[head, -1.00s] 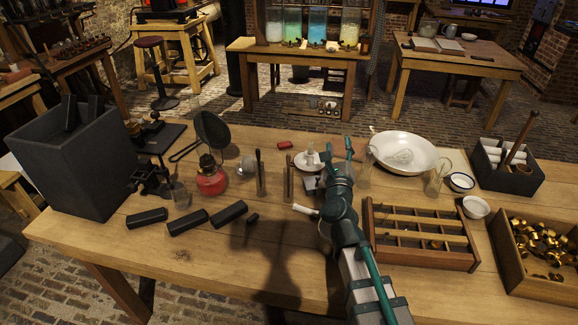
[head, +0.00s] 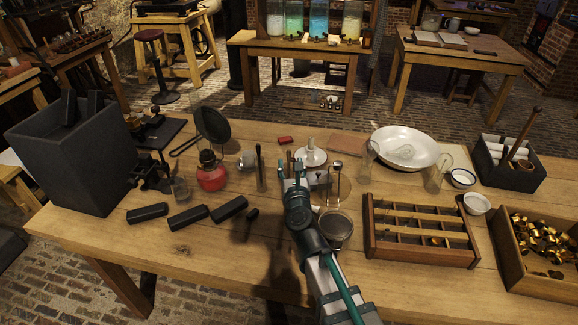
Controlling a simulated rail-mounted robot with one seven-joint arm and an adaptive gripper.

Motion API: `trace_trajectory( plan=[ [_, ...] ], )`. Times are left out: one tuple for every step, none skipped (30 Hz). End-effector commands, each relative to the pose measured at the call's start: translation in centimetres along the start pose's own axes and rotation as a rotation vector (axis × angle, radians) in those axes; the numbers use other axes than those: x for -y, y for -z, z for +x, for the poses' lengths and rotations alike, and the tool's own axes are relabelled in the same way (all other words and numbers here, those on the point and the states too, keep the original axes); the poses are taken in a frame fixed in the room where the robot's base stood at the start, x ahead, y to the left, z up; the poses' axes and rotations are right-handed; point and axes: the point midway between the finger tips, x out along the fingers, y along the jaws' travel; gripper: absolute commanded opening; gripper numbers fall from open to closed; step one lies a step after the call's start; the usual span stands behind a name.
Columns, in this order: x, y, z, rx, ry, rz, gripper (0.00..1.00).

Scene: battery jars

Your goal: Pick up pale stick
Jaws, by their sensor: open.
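A light brown, upright stick (head: 288,156) shows at the tips of my gripper (head: 292,167), partly hidden by it. I take it for the pale stick, though its lower part is hidden. My gripper is open, with its fingers pointing away over the table and around or just in front of the stick; I cannot tell whether it touches.
A white candle holder (head: 312,157) is close right, with a metal stand (head: 336,185) and round dark-filled vessel (head: 336,231). A compartmented wooden tray (head: 421,258) lies further right. Dark blocks (head: 187,217) lie front left.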

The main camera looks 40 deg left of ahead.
Motion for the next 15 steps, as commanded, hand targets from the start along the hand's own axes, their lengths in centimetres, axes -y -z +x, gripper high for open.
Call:
trace_trajectory(
  plan=[
    [0.0, 0.0, 0.3, 0.000, 0.000, 0.000, 0.45],
    [0.0, 0.0, 0.5, 0.000, 0.000, 0.000, 0.45],
    [0.0, 0.0, 0.7, 0.000, 0.000, -0.001, 0.45],
    [0.0, -0.1, 0.9, 0.000, 0.000, -0.001, 0.45],
    [0.0, -0.1, 1.2, 0.000, 0.001, -0.001, 0.45],
    [0.0, -0.1, 1.7, 0.000, 0.001, -0.001, 0.45],
    [0.0, -0.1, 2.1, 0.000, 0.001, -0.001, 0.45],
    [-0.1, -0.1, 2.6, 0.000, 0.001, -0.001, 0.45],
    [-0.1, -0.2, 3.2, 0.000, 0.001, -0.001, 0.45],
    [-0.1, -0.2, 3.6, 0.000, 0.001, -0.001, 0.45],
    [-0.1, -0.1, 4.1, 0.000, 0.002, -0.001, 0.45],
    [0.0, -0.1, 4.6, 0.000, 0.002, -0.001, 0.45],
    [0.0, -0.1, 4.9, 0.000, 0.002, -0.001, 0.45],
    [0.0, -0.1, 5.1, 0.000, 0.002, -0.001, 0.45],
    [0.0, -0.1, 5.3, 0.000, 0.002, -0.001, 0.45]
  ],
)
